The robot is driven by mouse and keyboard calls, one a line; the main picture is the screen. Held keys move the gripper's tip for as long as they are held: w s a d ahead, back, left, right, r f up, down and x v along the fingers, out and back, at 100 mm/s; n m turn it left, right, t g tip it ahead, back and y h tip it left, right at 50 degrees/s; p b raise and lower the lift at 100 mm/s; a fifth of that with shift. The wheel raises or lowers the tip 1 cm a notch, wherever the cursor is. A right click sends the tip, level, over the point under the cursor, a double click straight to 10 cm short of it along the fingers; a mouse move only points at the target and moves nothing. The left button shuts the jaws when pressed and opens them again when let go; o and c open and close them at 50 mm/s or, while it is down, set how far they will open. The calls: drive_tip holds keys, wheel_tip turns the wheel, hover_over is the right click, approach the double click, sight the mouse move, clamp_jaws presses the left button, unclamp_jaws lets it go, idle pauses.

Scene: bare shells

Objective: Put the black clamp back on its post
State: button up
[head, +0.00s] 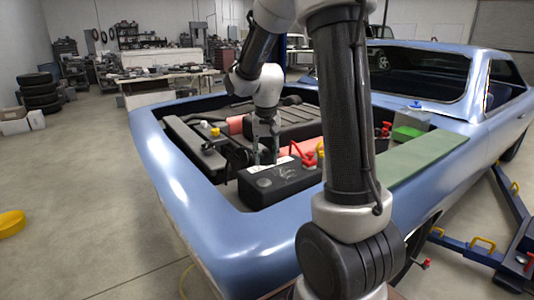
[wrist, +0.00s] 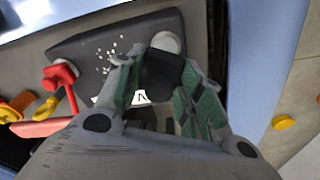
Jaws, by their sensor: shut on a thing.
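The black battery (head: 283,184) sits in the front of the blue car's engine bay; its dark top (wrist: 105,52) fills the upper middle of the wrist view. My gripper (head: 264,157) reaches down over the battery. In the wrist view my gripper (wrist: 158,88) is shut on the black clamp (wrist: 163,74), a dark block between the green-padded fingers. A round grey post (wrist: 166,41) shows just beyond the clamp, partly covered by it. I cannot tell whether they touch. A red clamp (head: 308,159) is at the battery's other end, also in the wrist view (wrist: 61,76).
The car's blue fender (head: 250,240) edges the bay. A green mat (head: 430,158) and a green box (head: 411,131) lie on the right side. A yellow cap (head: 215,131) stands in the bay. A yellow dish (head: 12,223) is on the open floor at left.

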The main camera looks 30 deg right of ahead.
sight(264, 181)
drive_tip(key=shift+w+a+f, duration=0.15)
drive_tip(key=shift+a, duration=0.2)
drive_tip(key=shift+f, duration=3.05)
drive_tip(key=shift+f, duration=0.15)
drive_tip(key=o, duration=1.7)
drive_tip(key=shift+c, duration=0.2)
drive_tip(key=shift+r, duration=3.5)
